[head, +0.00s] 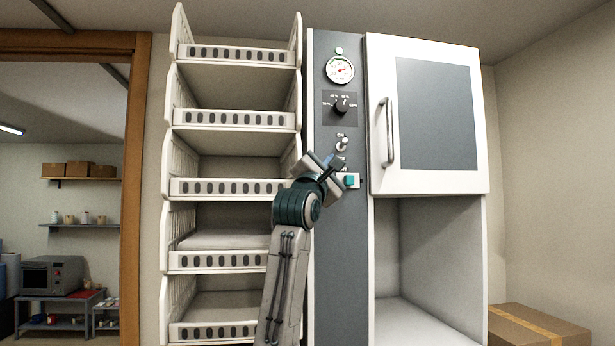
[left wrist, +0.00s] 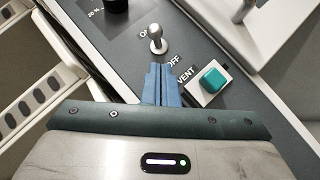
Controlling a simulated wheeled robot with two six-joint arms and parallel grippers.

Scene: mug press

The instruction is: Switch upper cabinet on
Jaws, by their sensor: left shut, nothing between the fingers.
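The upper cabinet (head: 435,112) has a closed white door with a grey panel and a bar handle. A silver toggle switch (head: 342,144) is on the grey control panel (head: 340,250) left of it, between ON and OFF labels. In the left wrist view the toggle (left wrist: 156,40) stands just beyond my fingertips; I cannot tell surely which label its lever favours. My left gripper (head: 330,166) is shut and empty, just below the toggle, its blue fingers (left wrist: 160,82) partly covering the OFF label. I see no clear contact. My right gripper is not in view.
A teal button (head: 351,181) marked VENT is close to the right of my fingers. A black dial (head: 341,107) and a round gauge (head: 340,69) are above the toggle. A white rack (head: 232,188) stands left. A cardboard box (head: 540,325) is at lower right.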

